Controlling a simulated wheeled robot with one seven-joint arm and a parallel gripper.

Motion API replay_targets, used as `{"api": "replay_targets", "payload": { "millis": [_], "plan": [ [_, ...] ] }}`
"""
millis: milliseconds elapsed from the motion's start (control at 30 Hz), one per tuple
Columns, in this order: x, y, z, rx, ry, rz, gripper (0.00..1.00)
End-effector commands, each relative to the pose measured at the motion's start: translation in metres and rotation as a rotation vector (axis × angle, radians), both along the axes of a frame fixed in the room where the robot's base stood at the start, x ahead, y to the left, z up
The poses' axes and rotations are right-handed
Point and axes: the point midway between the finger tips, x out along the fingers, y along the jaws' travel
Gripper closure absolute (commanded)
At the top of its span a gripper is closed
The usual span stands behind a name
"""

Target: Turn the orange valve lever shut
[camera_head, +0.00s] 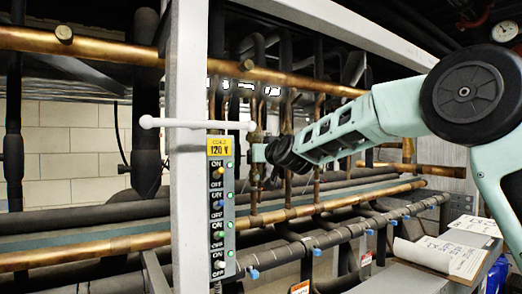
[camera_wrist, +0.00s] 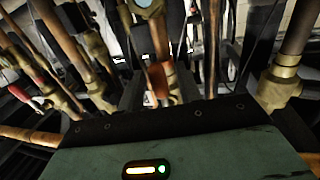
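The orange valve lever (camera_wrist: 158,82) shows in the wrist view, just beyond the middle of my gripper's front edge. It sits by a brass valve body on an upright pipe. My gripper (camera_wrist: 160,92) appears open, with a grey finger on each side of the lever and some room between. I cannot tell whether either finger touches it. In the head view my gripper (camera_head: 259,152) reaches left among the upright copper pipes, behind the grey post's right side. The lever cannot be made out in that view.
A grey post (camera_head: 187,80) carries a switch panel (camera_head: 220,205) and a white rod (camera_head: 198,123) left of my gripper. Copper pipes (camera_head: 100,45) cross above and below. A red-handled valve (camera_wrist: 22,96) is at the wrist view's left.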

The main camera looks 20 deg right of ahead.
Motion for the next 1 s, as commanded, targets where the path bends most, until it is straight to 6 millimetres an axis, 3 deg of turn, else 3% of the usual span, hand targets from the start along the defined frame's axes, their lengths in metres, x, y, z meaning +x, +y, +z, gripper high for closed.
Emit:
{"api": "replay_targets", "payload": {
  "millis": [167,300,667,1000],
  "plan": [
    [0.0,0.0,0.0,0.0,0.0,0.0,0.65],
    [0.0,0.0,0.0,0.0,0.0,0.0,1.0],
    [-0.001,0.002,0.0,0.028,0.009,0.0,1.0],
    [-0.004,0.011,0.001,0.225,0.075,0.001,1.0]
  ]
}}
